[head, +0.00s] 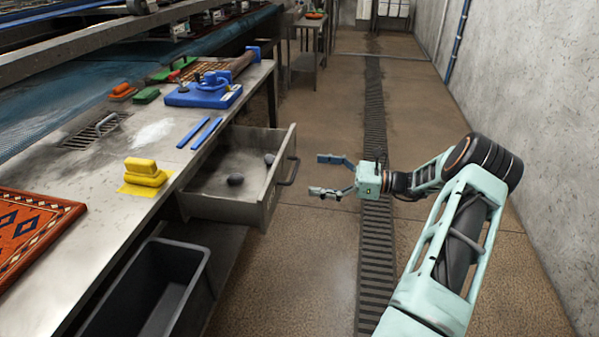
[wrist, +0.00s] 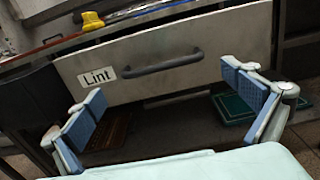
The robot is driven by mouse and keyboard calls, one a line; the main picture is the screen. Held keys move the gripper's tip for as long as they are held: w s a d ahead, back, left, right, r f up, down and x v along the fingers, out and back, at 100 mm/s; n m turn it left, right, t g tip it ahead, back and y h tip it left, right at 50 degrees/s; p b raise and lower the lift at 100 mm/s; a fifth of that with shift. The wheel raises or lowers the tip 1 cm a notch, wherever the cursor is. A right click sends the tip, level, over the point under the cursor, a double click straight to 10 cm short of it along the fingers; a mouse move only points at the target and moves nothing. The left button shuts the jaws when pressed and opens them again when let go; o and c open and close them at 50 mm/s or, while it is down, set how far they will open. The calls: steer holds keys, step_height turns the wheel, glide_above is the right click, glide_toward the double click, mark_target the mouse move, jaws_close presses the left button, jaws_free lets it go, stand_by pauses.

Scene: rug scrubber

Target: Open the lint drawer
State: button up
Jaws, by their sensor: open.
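The lint drawer (head: 228,203) is pulled out from under the metal counter in the head view, with a few dark lumps (head: 236,179) inside. Its front panel (wrist: 220,38) fills the upper wrist view, with a "Lint" label (wrist: 97,77) at left. The dark bar handle (head: 288,171) is on the front and shows in the wrist view (wrist: 163,63). My gripper (head: 325,175) is open and empty, a short way to the right of the handle, its fingers pointing at the drawer. In the wrist view the two blue-padded fingertips (wrist: 168,98) stand apart, below and either side of the handle, not touching it.
The counter (head: 110,212) holds a yellow sponge (head: 145,170), blue strips (head: 207,133), a blue tool (head: 203,92) and a patterned rug (head: 35,228). A dark bin (head: 150,290) stands below, near the drawer. The floor around the drain grate (head: 376,215) is clear; a concrete wall (head: 540,110) is at right.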

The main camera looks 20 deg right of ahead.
steer(key=v, duration=0.6)
steer(key=shift+a, duration=0.1)
